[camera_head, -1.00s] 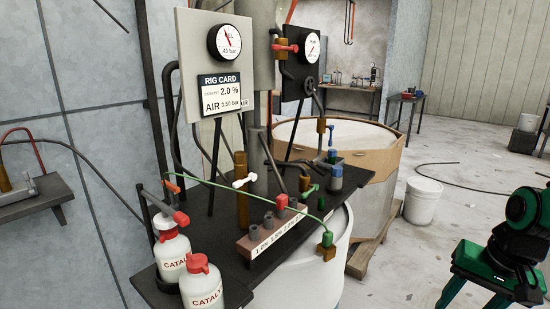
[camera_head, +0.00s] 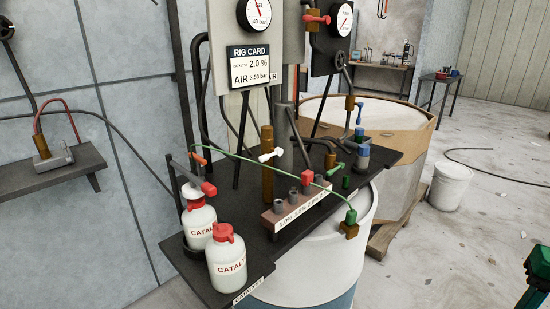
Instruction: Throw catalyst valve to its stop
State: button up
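A red-handled lever (camera_head: 206,187) with a grey stem sits above the rear catalyst bottle (camera_head: 199,222). A second catalyst bottle (camera_head: 227,262) with a red cap stands in front of it at the bench's left end. A white-handled valve (camera_head: 270,154) is on the upright brass cylinder (camera_head: 267,175). No label marks which handle is the catalyst valve, and I cannot tell whether either is at its stop. My gripper is not in view; only a green part of my arm shows at the right edge.
The dark bench (camera_head: 370,162) holds a block with several sockets (camera_head: 292,210). A thin green hose (camera_head: 245,158) arcs over it. A rig card (camera_head: 248,65) and gauges stand behind. A white drum (camera_head: 325,250) is below. A white bucket (camera_head: 450,186) stands on open floor at right.

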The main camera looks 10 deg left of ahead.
aim_at(278, 151)
jog(key=k, duration=1.25)
jog(key=u, duration=0.6)
jog(key=i, duration=1.55)
jog(key=z, duration=0.1)
